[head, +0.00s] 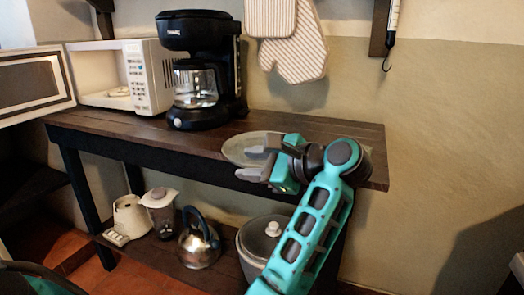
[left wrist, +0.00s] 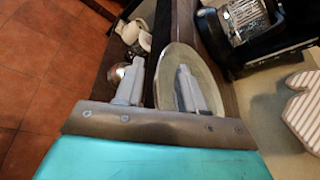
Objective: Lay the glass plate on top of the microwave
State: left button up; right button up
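The round glass plate (head: 236,146) lies on the dark wooden shelf near its front edge, and it also shows in the left wrist view (left wrist: 206,72). My left gripper (head: 246,164) is open at the plate's near rim. In the left wrist view (left wrist: 160,66) one finger is over the plate and the other is outside its rim, in front of the shelf edge. I cannot tell whether either finger touches the plate. The white microwave (head: 152,72) stands at the left end of the shelf with its door (head: 36,86) swung open. My right gripper is not in view.
A black coffee maker (head: 196,32) stands between microwave and plate. Striped oven mitts (head: 298,52) hang on the wall above. A blender (head: 160,208), a kettle (head: 200,244) and a lidded pot (head: 262,240) stand on the lower shelf. The upper shelf (head: 345,133) is clear right of the plate.

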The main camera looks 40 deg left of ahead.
pick_arm(q)
jog(key=shift+c, duration=0.2)
grip_shut()
jog(key=shift+r, duration=0.1)
dwell(1.0)
